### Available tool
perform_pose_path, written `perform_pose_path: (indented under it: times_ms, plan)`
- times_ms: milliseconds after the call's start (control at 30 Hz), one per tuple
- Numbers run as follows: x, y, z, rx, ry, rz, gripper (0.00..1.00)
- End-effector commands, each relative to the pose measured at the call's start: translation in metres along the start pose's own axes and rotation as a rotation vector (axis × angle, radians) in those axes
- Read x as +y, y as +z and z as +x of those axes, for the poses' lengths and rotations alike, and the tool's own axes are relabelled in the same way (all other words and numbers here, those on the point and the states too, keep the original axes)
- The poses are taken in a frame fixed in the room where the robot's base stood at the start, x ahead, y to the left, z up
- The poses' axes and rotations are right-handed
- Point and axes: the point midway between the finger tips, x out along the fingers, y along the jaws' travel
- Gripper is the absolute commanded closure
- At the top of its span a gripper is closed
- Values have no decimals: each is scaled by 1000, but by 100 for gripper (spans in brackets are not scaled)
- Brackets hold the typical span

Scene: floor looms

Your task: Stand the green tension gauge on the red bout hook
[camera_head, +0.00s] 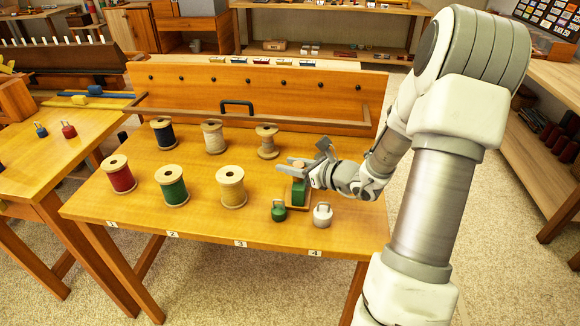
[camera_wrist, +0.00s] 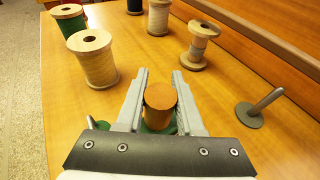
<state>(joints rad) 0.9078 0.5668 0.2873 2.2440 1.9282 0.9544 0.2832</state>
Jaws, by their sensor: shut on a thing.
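The green tension gauge seems to be the green block (camera_head: 299,192) with a round wooden top, on a small wooden base at the table's front right. My gripper (camera_head: 290,164) is shut on its round wooden top (camera_wrist: 160,97), between both fingers in the wrist view. Green shows below that top. I cannot tell whether the block is raised off its base. I cannot surely pick out the red bout hook. A small red piece with a loop (camera_head: 69,130) stands on the left table, far from my gripper.
Small green (camera_head: 279,210) and white (camera_head: 322,214) looped pieces stand close in front of the gauge. Several thread spools, including a red one (camera_head: 119,174), stand left of it. A grey slanted post on a disc (camera_wrist: 259,107) is beside my gripper. A gap separates the tables.

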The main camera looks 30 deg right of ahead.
Motion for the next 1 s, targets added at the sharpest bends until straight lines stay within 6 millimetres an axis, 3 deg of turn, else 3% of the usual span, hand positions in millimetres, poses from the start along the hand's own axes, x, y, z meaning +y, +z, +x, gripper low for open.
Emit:
perform_pose_path:
  times_ms: [200,233,400,767,1000]
  plan:
    - [0,-3,2,-1,1,-1,100]
    - [0,-3,1,0,1,-1,62]
    - [0,-2,1,0,1,-1,34]
    - [0,2,0,0,0,-1,34]
    - [-1,3,-42,2,-4,-2,34]
